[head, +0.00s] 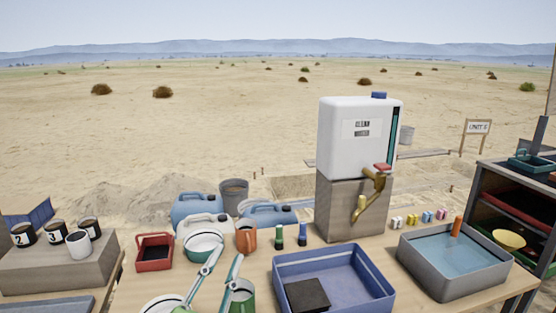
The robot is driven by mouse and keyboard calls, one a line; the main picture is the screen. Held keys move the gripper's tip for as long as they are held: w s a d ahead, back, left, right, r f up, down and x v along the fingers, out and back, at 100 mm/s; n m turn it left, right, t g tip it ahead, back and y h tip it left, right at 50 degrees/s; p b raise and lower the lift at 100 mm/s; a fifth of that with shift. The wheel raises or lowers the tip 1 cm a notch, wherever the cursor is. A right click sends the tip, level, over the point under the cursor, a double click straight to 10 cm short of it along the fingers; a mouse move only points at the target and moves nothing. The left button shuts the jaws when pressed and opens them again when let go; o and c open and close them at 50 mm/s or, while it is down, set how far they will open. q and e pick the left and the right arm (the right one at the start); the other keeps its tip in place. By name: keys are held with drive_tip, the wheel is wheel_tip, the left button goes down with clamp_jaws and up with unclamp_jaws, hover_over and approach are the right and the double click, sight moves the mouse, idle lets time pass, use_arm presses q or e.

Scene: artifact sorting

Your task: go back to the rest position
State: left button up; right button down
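My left gripper (228,252) reaches up from the bottom edge, left of the middle. Two slim pale fingers with green edges show, side by side and apart, with no object visible between their tips. The rest of this gripper is below the picture. My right gripper is out of view.
A blue tray (353,262) holding a dark block stands right of the gripper. A red tray (154,264) and an orange mug (246,238) stand behind. A dispenser (345,137), a grey water basin (486,284) and a shelf (484,214) are further right.

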use_arm(q)
drive_tip(key=s+a+f+n+g+y, duration=0.4)
drive_tip(key=a+f+g, duration=0.15)
drive_tip(key=f, duration=0.55)
drive_tip(key=s+a+f+n+g+y, duration=0.4)
drive_tip(key=a+f, duration=0.2)
drive_tip(key=f, duration=0.5)
drive_tip(key=s+d+f+g+h, duration=0.1)
drive_tip(key=s+f+g, duration=0.4)
drive_tip(key=s, duration=0.5)
drive_tip(key=s+f+g+h, duration=0.1)
drive_tip(key=s+f+g, duration=0.2)
drive_tip(key=s+f, duration=0.5)
wheel_tip(320, 180, down, 22)
drive_tip(key=s+g, duration=0.1)
drive_tip(key=s, duration=0.2)
drive_tip(key=s+a+f+g+p, duration=0.1)
drive_tip(key=s+a+f, duration=0.1)
drive_tip(key=s+f, duration=1.5)
drive_tip(key=shift+a+m, duration=0.3)
drive_tip(key=shift+g, duration=0.25)
